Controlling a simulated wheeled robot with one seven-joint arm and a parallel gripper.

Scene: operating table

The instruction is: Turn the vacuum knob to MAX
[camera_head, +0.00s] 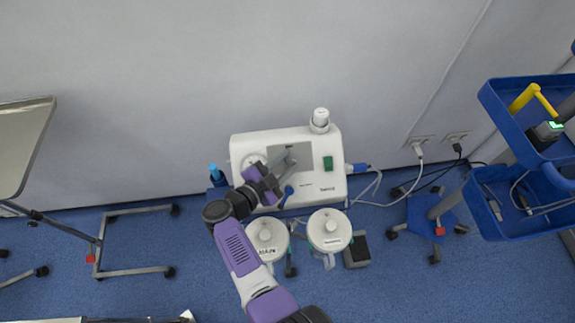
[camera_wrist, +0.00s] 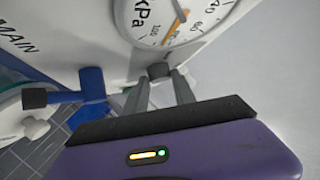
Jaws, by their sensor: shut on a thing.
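The suction machine (camera_head: 318,190) is a white box standing against the wall. In the wrist view, a small dark grey knob (camera_wrist: 158,69) sits just below the round white kPa gauge (camera_wrist: 172,25), which has an orange needle. My gripper (camera_wrist: 160,82) is shut on this knob, with one grey finger on each side. In the head view, my gripper (camera_head: 284,166) reaches the machine's front from below, and the knob is hidden. No MAX marking can be read in either view.
Two white-lidded jars (camera_head: 267,238) (camera_head: 329,230) stand in front of the machine. A green switch (camera_head: 328,163) and a blue hose connector (camera_head: 356,168) are at its right. A blue-tray cart (camera_head: 510,135) stands at far right, and a metal stand (camera_head: 135,271) at left.

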